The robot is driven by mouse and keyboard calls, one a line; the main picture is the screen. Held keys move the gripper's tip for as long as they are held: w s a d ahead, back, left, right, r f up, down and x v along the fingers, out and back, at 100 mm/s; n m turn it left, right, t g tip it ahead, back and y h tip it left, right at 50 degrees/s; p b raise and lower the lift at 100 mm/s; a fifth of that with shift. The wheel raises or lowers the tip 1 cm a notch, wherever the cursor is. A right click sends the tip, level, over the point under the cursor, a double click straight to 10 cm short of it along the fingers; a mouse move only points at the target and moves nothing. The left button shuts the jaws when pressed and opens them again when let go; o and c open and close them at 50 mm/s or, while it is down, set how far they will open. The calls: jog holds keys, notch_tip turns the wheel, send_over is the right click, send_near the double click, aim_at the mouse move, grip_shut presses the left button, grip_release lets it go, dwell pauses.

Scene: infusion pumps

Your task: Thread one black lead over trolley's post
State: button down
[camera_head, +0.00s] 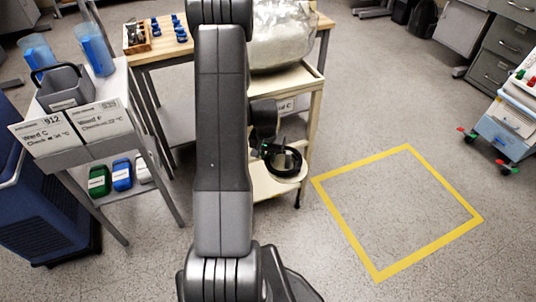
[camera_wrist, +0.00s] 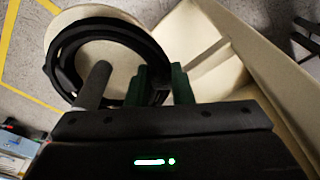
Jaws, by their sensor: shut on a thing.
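The black lead (camera_head: 270,168) is a coiled ring beside the trolley, and it also shows in the wrist view (camera_wrist: 62,48). My gripper (camera_wrist: 163,84) has green fingers shut on the right side of the coil. In the head view my gripper (camera_head: 264,150) is partly hidden behind my dark wrist. The trolley's short grey post (camera_head: 288,160) appears inside the ring's opening; it also shows in the wrist view (camera_wrist: 94,84). The post's lower part is hidden, so I cannot tell how far the ring is down around it. A cream round plate (camera_wrist: 108,58) lies beneath.
The cream trolley (camera_head: 318,95) carries a silvery wrapped bulk (camera_head: 282,40) on top. A grey stand (camera_head: 90,150) with signs is at left. A yellow floor square (camera_head: 395,265) at right is empty. A drawer cart (camera_head: 510,125) stands at far right.

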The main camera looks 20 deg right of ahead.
jog(key=c, duration=1.2)
grip_release()
jog(key=r+p, duration=0.1)
jog(key=r, duration=0.3)
jog(key=s+r+p, duration=0.1)
jog(key=r, duration=0.4)
jog(key=a+r+p, duration=0.1)
jog(key=r, duration=0.3)
jog(key=shift+s+r, duration=0.2)
jog(key=shift+r, duration=0.15)
